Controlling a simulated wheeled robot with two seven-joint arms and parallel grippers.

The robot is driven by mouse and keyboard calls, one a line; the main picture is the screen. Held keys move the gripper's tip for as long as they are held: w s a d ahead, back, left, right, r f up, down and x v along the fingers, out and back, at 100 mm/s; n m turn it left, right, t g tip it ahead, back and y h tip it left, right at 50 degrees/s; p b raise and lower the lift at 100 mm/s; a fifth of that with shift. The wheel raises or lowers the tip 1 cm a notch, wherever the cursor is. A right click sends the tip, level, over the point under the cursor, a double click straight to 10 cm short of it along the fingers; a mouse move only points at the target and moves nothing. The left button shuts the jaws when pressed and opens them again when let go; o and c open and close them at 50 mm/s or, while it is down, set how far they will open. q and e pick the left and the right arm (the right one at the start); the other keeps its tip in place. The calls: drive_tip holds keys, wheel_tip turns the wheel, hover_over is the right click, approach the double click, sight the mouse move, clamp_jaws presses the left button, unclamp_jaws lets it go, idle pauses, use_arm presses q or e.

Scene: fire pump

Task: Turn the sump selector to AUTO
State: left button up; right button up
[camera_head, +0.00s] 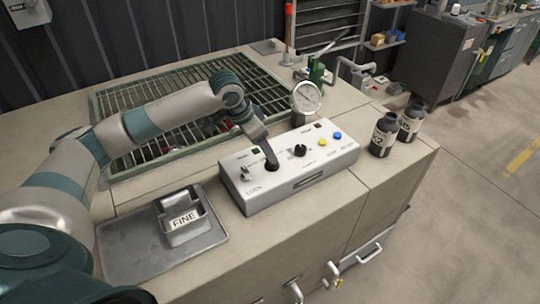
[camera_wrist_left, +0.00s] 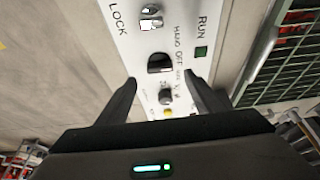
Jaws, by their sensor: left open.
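The white control box (camera_head: 330,171) stands on the beige bench top. The black sump selector knob (camera_wrist_left: 160,63) shows in the left wrist view beside lettering that seems to read HAND, OFF and AUTO. Which mark it points to is too small to tell. In the head view, the knob (camera_head: 271,168) is partly covered by my left gripper (camera_head: 268,155). In the left wrist view, the open fingers of my left gripper (camera_wrist_left: 161,78) are on either side of the knob, with gaps and nothing held. My right gripper is not in view.
A silver key switch (camera_wrist_left: 151,17) by LOCK and a smaller black knob (camera_head: 300,150) flank the selector. A gauge (camera_head: 306,97) stands behind; two dark bottles (camera_head: 383,135) stand right.

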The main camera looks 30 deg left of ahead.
use_arm(q)
drive_tip(key=p+x, duration=0.1)
drive_tip(key=x, duration=0.5)
drive_tip(key=shift+w+f, duration=0.1)
drive_tip(key=shift+f, duration=0.15)
drive_tip(key=c, duration=1)
drive_tip(key=shift+c, duration=0.2)
